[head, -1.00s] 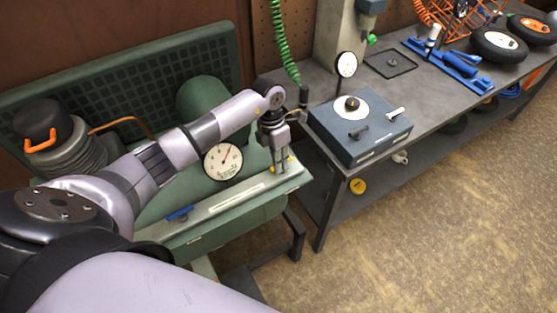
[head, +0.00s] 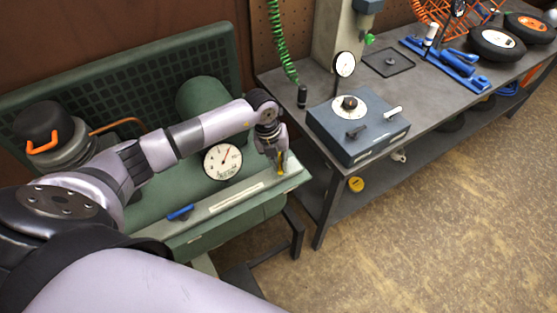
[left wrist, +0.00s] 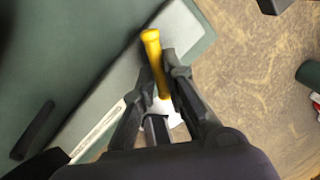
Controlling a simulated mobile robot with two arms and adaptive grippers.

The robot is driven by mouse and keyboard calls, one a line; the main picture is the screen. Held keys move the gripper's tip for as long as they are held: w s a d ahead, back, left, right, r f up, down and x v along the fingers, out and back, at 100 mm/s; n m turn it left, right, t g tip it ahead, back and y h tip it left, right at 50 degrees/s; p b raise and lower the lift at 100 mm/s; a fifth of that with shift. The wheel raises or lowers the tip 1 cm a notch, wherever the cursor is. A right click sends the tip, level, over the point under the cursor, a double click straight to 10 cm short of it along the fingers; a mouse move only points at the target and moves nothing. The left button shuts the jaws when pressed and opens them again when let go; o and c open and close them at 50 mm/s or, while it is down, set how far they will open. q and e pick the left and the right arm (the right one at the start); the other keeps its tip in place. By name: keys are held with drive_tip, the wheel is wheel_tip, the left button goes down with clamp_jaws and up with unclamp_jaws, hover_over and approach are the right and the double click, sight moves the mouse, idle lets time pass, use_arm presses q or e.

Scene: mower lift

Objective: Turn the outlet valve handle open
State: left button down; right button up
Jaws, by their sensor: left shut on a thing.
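The yellow valve handle (head: 281,168) is at the right end of the green compressor's front ledge (head: 235,198). I take it as the outlet valve handle, though no label is readable. My left gripper (head: 277,163) is at it from above. In the left wrist view, the fingers of my left gripper (left wrist: 163,82) are shut on the yellow handle (left wrist: 152,52), one on each side, and its rounded end sticks out past them. The valve body under the handle is mostly hidden. My right gripper is not in view.
A blue handle (head: 180,212) lies along the same ledge further left. A round pressure gauge (head: 222,161) stands behind the ledge, close to my left forearm. A grey workbench (head: 430,95) with a blue-grey box (head: 358,135) is to the right. The floor in front is clear.

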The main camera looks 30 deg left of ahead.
use_arm(q)
drive_tip(key=n, duration=0.4)
drive_tip(key=n+t+p, duration=0.1)
drive_tip(key=n, duration=0.1)
drive_tip(key=shift+w+d+r+y, duration=0.15)
drive_tip(key=shift+d+y, duration=0.1)
drive_tip(key=shift+y, duration=0.15)
drive_tip(key=shift+n, duration=0.3)
drive_tip(key=c, duration=1.7)
unclamp_jaws()
drive_tip(key=shift+o, duration=0.2)
drive_tip(key=v, duration=1.1)
drive_tip(key=shift+r, duration=0.35)
